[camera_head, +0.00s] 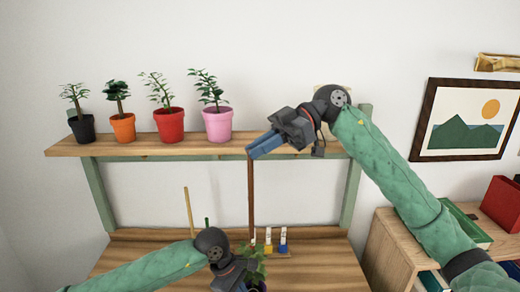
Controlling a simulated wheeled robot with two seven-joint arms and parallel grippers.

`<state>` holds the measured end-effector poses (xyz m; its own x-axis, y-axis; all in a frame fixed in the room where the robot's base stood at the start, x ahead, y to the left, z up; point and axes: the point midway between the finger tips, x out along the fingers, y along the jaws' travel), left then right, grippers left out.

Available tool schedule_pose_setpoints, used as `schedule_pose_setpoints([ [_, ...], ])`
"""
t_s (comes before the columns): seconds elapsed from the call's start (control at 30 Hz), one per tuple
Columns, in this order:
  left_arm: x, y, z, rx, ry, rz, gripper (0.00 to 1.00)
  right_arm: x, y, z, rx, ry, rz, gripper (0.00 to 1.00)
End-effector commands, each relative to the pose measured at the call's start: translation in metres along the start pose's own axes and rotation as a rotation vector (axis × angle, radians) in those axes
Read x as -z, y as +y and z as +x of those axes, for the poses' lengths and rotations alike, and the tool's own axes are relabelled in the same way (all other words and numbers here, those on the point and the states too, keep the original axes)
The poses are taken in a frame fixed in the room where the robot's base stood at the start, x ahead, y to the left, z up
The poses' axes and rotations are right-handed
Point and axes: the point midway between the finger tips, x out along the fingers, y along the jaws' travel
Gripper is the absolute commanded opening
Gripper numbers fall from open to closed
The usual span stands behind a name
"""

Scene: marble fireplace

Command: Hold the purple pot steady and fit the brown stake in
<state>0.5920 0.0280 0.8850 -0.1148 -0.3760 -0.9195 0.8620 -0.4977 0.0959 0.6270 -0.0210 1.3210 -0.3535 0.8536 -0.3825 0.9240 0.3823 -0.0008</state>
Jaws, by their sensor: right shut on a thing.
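My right gripper (253,152) is shut on the upper end of the brown stake (251,195), which hangs nearly upright. The stake's lower end reaches down to the leaves of a green plant (258,268) at the bottom of the picture; whether it touches the soil is hidden. Beneath that plant, a small part of the purple pot (259,287) shows at the bottom edge; most of it is out of view. My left gripper (243,284) is beside the pot, on its left. Its fingers are mostly hidden or cut off, so its grip cannot be told.
A shelf (150,147) above the wooden bench (330,262) bears black, orange, red and pink potted plants. A tan stake (188,212) and a green stake (206,225) stand behind my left arm. Small coloured clips (283,239) stand behind the plant. A side cabinet (385,245) is at right.

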Motion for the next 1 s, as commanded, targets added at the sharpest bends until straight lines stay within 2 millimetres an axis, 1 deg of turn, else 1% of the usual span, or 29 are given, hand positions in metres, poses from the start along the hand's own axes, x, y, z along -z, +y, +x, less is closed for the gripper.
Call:
schedule_pose_setpoints([
  [0.57,-0.0001,0.0001,-0.0002,0.0,0.0,0.0,0.0,0.0007,0.0,-0.0001,0.0,0.0,0.0,0.0],
  [1.0,-0.0001,0.0001,-0.0002,0.0,0.0,0.0,0.0,0.0098,0.0,-0.004,0.0,0.0,-0.001,0.0],
])
